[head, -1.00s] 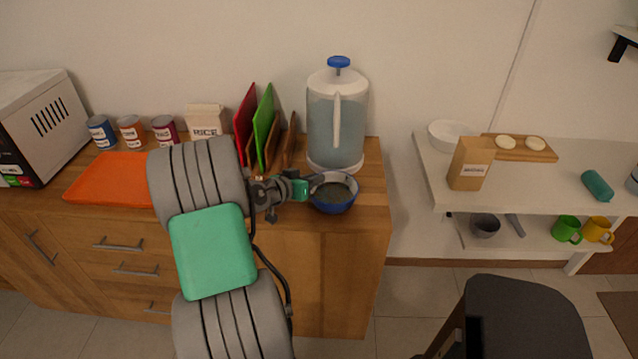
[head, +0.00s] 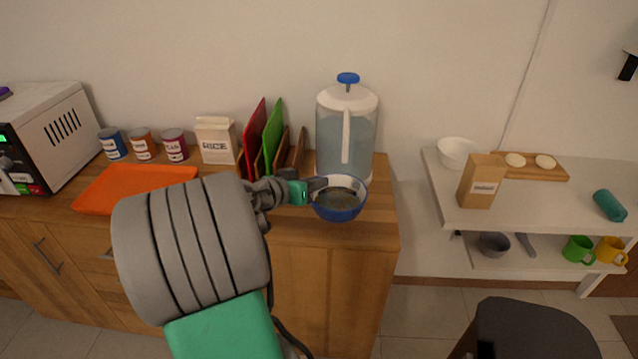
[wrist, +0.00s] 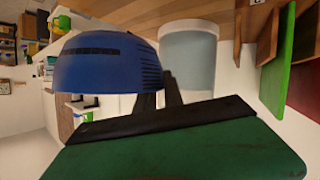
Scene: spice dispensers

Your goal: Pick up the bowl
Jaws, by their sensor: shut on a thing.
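A blue bowl (head: 339,205) with a pale inside is at the front right of the wooden counter, in front of the clear dispenser. My gripper (head: 318,187) reaches it from the left and is shut on its left rim. In the wrist view the bowl's blue outside (wrist: 108,62) fills the upper left, with the dark gripper fingers (wrist: 160,98) at its edge. The head view does not clearly show whether the bowl's base is clear of the counter.
The dispenser (head: 346,130) with a blue knob stands right behind the bowl. Red and green boards (head: 262,135) stand in a rack to its left. An orange tray (head: 130,187) and cans lie further left. A white shelf (head: 520,200) is at the right, beyond a gap.

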